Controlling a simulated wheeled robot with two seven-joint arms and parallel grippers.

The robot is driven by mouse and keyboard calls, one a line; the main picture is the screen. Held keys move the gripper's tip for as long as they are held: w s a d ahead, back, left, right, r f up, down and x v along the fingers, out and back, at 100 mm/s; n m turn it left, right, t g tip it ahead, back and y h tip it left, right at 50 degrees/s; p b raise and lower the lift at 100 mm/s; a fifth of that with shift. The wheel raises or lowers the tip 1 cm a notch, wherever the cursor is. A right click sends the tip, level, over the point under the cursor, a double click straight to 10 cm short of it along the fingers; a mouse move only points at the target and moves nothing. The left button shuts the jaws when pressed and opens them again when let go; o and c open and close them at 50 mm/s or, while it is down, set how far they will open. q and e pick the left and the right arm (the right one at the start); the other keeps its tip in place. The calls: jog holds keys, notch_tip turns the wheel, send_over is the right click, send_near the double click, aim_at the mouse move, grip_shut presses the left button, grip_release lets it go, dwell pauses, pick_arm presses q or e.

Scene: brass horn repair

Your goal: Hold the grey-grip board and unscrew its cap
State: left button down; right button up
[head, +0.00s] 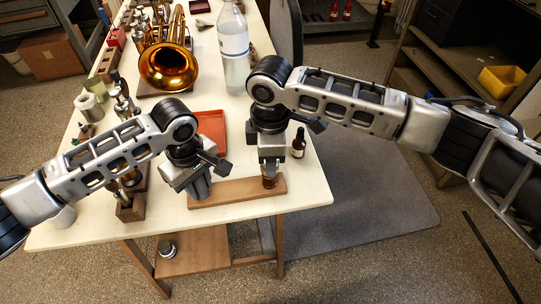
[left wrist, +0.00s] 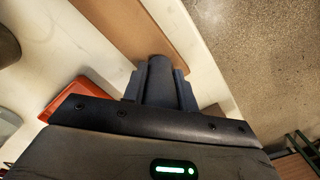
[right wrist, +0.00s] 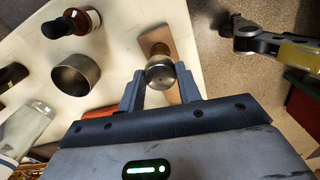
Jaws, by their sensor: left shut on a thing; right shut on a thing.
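The wooden board (head: 237,192) lies near the front edge of the table. My left gripper (head: 201,190) is shut on its grey grip at the left end; the grip (left wrist: 158,72) shows between the fingers in the left wrist view. My right gripper (head: 270,163) points down over the board's right end. In the right wrist view its fingers are shut around the round silvery cap (right wrist: 160,72). The cap sits at the top of a brownish post (head: 269,181) that stands on the board. I cannot tell whether the cap is loose on the post.
A dark dropper bottle (head: 299,144) stands close right of my right gripper. A metal cup (right wrist: 76,74) shows in the right wrist view. A red tray (head: 211,126) lies behind the board. A brass horn (head: 169,66) and clear bottle (head: 234,50) stand farther back.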

jog(key=n, duration=0.5)
dwell(0.3)
jog(key=shift+n, duration=0.3)
jog(key=shift+n, duration=0.6)
jog(key=n, duration=0.3)
jog(key=shift+a+n, duration=0.1)
jog(key=shift+n, duration=0.2)
jog(key=n, duration=0.2)
jog(key=shift+w+n, duration=0.1)
jog(key=shift+n, duration=1.5)
